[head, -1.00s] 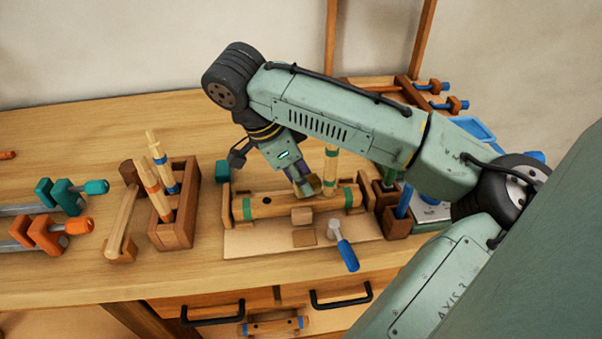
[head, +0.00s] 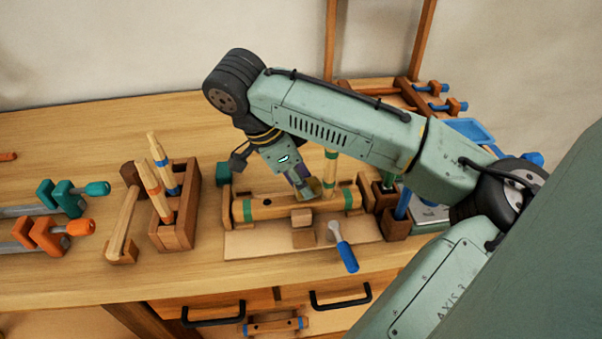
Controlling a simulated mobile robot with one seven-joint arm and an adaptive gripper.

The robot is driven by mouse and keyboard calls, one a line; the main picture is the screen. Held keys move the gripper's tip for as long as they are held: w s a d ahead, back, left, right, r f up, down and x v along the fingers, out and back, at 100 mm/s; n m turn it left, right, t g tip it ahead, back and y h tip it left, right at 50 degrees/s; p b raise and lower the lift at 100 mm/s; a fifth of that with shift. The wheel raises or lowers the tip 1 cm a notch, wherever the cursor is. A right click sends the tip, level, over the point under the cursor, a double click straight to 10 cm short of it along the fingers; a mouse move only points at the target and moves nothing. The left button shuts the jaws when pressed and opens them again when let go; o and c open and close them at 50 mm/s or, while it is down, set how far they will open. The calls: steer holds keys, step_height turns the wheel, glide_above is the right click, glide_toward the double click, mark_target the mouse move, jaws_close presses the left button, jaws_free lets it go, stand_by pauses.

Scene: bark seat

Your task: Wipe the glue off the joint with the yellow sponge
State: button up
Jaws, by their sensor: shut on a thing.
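My gripper (head: 304,187) points down over the wooden rail (head: 285,208) and is shut on a small, dull yellow piece, the sponge (head: 314,186). The sponge is at the left side of the upright wooden leg (head: 329,178), close to where the leg meets the rail. The rail lies level in wooden holders and has green bands near its ends. The gripper and sponge partly hide the joint, and I cannot make out glue on it or tell whether the sponge touches it.
A spatula with a blue handle (head: 346,254) and small wooden blocks (head: 302,217) lie in front of the rail. A wooden rack (head: 174,234) holding spindles stands left, with a mallet (head: 125,222) and clamps (head: 45,236) beyond. Dark wooden holders (head: 396,226) stand close on the right.

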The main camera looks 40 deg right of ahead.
steer(key=shift+w+d+f, duration=0.1)
steer(key=shift+w+f, duration=0.05)
steer(key=shift+s+a, duration=0.45)
steer(key=shift+s, duration=0.25)
steer(key=shift+r, duration=2.6)
